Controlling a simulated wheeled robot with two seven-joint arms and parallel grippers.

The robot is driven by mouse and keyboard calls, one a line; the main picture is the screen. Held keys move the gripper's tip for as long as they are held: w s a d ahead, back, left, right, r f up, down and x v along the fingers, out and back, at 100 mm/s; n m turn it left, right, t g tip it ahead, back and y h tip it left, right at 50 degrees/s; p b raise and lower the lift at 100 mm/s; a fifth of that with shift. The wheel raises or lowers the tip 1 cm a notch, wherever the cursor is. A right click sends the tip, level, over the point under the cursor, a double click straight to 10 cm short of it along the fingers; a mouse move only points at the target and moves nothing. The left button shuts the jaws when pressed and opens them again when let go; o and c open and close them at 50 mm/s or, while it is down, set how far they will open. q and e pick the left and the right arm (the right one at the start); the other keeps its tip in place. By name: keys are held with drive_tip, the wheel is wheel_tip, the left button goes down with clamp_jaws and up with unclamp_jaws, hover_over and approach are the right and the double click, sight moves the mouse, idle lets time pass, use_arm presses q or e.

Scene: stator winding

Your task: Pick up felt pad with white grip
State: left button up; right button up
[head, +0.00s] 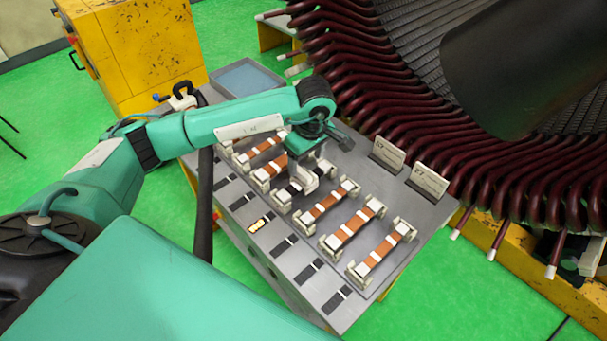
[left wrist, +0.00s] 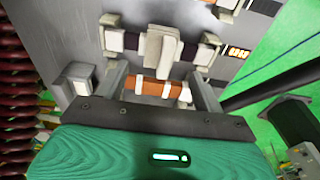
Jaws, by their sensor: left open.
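A dark felt pad (head: 294,188) with a pale white grip block (head: 306,179) lies across a pair of cream holders on the grey table (head: 404,209). In the left wrist view the white grip (left wrist: 160,52) stands up from the middle of the dark pad (left wrist: 131,42). My left gripper (head: 320,161) is over the pad's far end in the head view, partly hiding it. In the left wrist view the left gripper (left wrist: 160,82) is open, its fingers apart, with a brown white-banded strip (left wrist: 158,88) showing between them. Contact cannot be told. My right gripper is not in view.
Several brown strips with white bands, such as one (head: 328,203), lie on holders on both sides of the pad. Dark slots line the table's front edge, one lit orange (head: 259,222). Two label plates (head: 387,154) and the stator's coils (head: 440,130) stand behind.

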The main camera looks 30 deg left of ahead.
sight(305, 172)
use_arm(q)
drive_tip(key=shift+f, duration=0.5)
drive_tip(key=f+p, duration=0.3)
drive_tip(key=f, duration=0.1)
drive_tip(key=shift+a, duration=0.25)
drive_tip(key=shift+w+f, duration=0.1)
drive_tip(key=shift+f, duration=0.4)
drive_tip(key=c, duration=1.1)
drive_tip(key=shift+c, duration=0.5)
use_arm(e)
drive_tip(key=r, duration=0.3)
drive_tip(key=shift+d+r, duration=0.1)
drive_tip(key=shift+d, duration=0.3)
use_arm(q)
drive_tip(key=shift+r, duration=0.15)
